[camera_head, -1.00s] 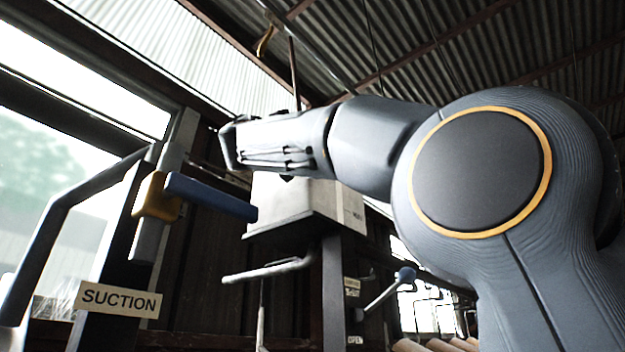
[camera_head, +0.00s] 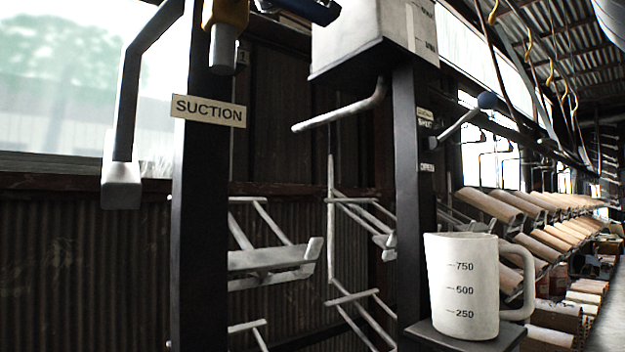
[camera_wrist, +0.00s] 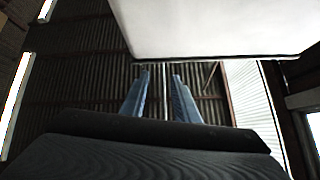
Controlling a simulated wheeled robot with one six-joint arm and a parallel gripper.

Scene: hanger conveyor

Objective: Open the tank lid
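The white tank (camera_head: 365,38) sits on top of a dark post (camera_head: 407,180), with marks on its side. Its upper part is cut off by the top of the head view, so its lid is not visible there. In the wrist view a large white surface with a dark edge (camera_wrist: 220,28), likely the tank, fills the upper right. My gripper (camera_wrist: 160,78) shows two blue fingers, apart and with nothing between them. They point upward in the wrist view, just below and left of the white surface.
A pipe spout (camera_head: 340,108) and a ball-ended lever (camera_head: 468,118) stick out below the tank. A measuring jug (camera_head: 463,285) stands on a small dark platform. Racks of rolls stand at right.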

